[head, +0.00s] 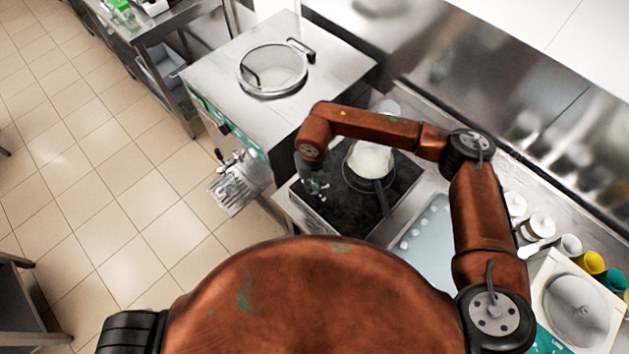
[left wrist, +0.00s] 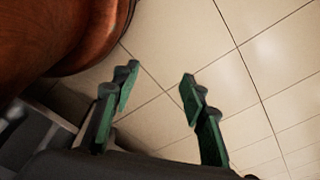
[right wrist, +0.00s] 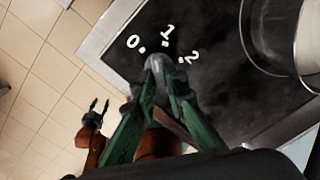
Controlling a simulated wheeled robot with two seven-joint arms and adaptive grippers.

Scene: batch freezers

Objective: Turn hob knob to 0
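The grey hob knob (right wrist: 155,66) sits on the black hob top in the right wrist view. The printed marks 0, 1 and 2 (right wrist: 166,42) lie around its far side. My right gripper (right wrist: 159,80) has its green fingers close on both sides of the knob, appearing to touch it. Which mark the knob points to cannot be told. In the head view my right gripper (head: 316,186) is over the left part of the hob (head: 334,217) and hides the knob. My left gripper (left wrist: 158,82) is open and empty above the floor, away from the hob.
A pan (head: 370,160) with pale contents stands on the hob, close to my right arm. A steel batch freezer (head: 222,72) with a round lid is behind left. A blue tray (head: 428,240) lies right of the hob, with cups farther right.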

